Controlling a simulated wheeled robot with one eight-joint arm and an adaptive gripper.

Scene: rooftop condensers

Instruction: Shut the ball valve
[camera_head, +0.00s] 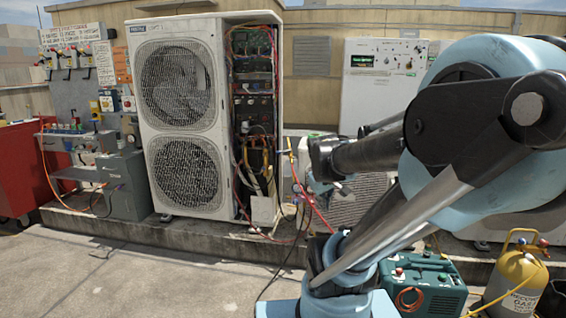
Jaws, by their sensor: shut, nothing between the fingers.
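I cannot clearly pick out the ball valve. A small yellow fitting (291,146) shows on the lines just right of the open condenser unit, but it is too small to tell what it is. My gripper (323,184) hangs at the end of my arm, right of that unit, in front of the pipes and hoses. It is small and partly lost against the background. It is shut and empty, and looks apart from the fitting. My arm hides much of what stands behind it on the right.
A tall white condenser (180,130) with two fans and exposed wiring stands on a low kerb. A white panel (384,75) is behind my arm. A green machine (425,285) and yellow cylinder (515,283) stand at front right. A red cabinet (18,172) is at left. The front-left floor is clear.

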